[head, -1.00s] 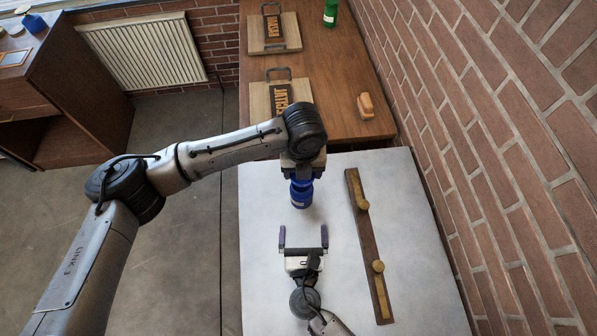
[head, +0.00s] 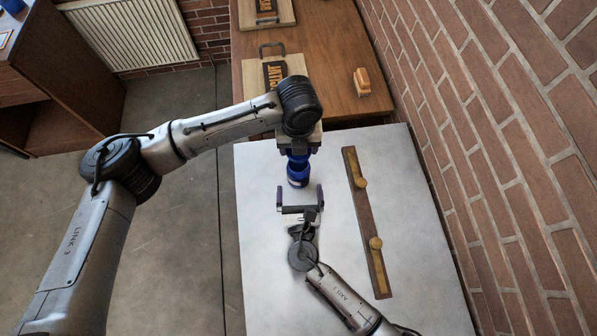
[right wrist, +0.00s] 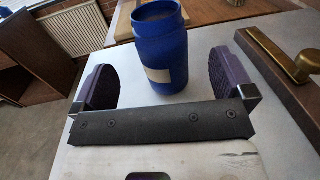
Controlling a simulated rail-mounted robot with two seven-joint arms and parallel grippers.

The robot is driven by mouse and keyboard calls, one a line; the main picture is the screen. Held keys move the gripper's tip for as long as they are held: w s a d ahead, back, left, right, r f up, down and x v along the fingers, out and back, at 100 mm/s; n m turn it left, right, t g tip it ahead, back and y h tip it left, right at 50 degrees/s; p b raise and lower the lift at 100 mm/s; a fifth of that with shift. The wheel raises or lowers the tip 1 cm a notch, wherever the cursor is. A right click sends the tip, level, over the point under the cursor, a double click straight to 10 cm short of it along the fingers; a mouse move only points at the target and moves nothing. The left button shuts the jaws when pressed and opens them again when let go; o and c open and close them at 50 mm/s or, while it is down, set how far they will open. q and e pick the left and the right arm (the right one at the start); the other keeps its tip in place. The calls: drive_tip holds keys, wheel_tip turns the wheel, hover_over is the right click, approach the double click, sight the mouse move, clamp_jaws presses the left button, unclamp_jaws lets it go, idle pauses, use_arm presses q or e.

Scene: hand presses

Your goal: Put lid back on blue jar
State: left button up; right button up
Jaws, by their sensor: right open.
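The blue jar (head: 299,178) stands upright on the pale table in the head view, partly hidden from above by my left gripper (head: 301,155). In the right wrist view the jar stands between and beyond the fingertips (right wrist: 165,68). Whether my left gripper holds the lid is hidden.
A dark strip with brass knobs (head: 362,210) lies on the pale table (head: 260,255) right of the jar. A brown table behind holds lettered boards (head: 262,50) and an orange-brown block (head: 361,82). A brick wall runs along the right.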

drive_tip(key=w, duration=0.7)
drive_tip(key=shift+w+a, duration=0.15)
drive_tip(key=shift+w, duration=0.1)
drive_tip(key=c, duration=1.3)
use_arm(q)
hover_over(298, 164)
drive_tip(key=shift+f, duration=2.5)
use_arm(e)
drive_tip(key=shift+c, duration=0.2)
